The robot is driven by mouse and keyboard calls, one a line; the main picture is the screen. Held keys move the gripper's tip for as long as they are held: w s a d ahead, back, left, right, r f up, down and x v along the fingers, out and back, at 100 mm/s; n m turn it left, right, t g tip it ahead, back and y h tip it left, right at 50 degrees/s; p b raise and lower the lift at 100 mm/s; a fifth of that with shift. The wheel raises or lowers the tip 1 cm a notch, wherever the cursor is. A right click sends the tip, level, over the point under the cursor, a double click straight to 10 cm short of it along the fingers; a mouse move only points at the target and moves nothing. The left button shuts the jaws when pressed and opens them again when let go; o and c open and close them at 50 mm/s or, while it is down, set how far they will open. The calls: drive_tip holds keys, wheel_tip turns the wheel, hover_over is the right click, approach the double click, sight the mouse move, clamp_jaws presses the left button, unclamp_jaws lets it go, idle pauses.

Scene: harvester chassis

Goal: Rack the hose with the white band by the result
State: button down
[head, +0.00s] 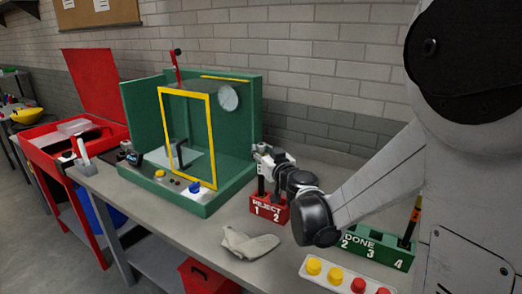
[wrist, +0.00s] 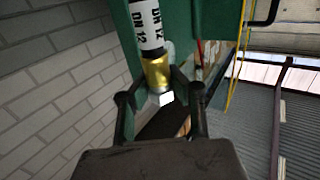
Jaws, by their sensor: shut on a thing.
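The hose with the white band (wrist: 148,25) shows close up in the wrist view, with "DN 12" lettering and a brass-coloured end fitting (wrist: 157,72). My gripper (wrist: 160,100) is shut on it near that fitting. In the head view my gripper (head: 266,162) is at the red REJECT rack (head: 268,210), above its slot 1 side. A dark upright piece (head: 261,186) shows below the jaws at the rack's top; I cannot tell whether it is seated. The green DONE rack (head: 378,248) stands at the right, partly behind my arm, with a dark hose with an orange band (head: 414,218) upright at slot 4.
The green test bench (head: 190,205) has a yellow-framed door (head: 186,138) and a round dial (head: 228,98), too small to read. A grey cloth (head: 248,245) and a tray with yellow and red caps (head: 345,279) lie in front. A red bin (head: 70,140) stands left.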

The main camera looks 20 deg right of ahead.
drive_tip(key=c, duration=1.6)
unclamp_jaws()
drive_tip(key=s, duration=0.4)
drive_tip(key=s+d, duration=0.1)
drive_tip(key=s, duration=0.3)
drive_tip(key=s+d, duration=0.1)
drive_tip(key=s, duration=0.3)
drive_tip(key=shift+w, duration=0.2)
drive_tip(key=w, duration=0.4)
drive_tip(key=w+a, duration=0.1)
drive_tip(key=w, duration=0.2)
drive_tip(key=w+a, duration=0.1)
drive_tip(key=w, duration=0.3)
drive_tip(key=shift+w, duration=0.3)
drive_tip(key=shift+r+p, duration=0.35)
drive_tip(key=shift+r, duration=0.1)
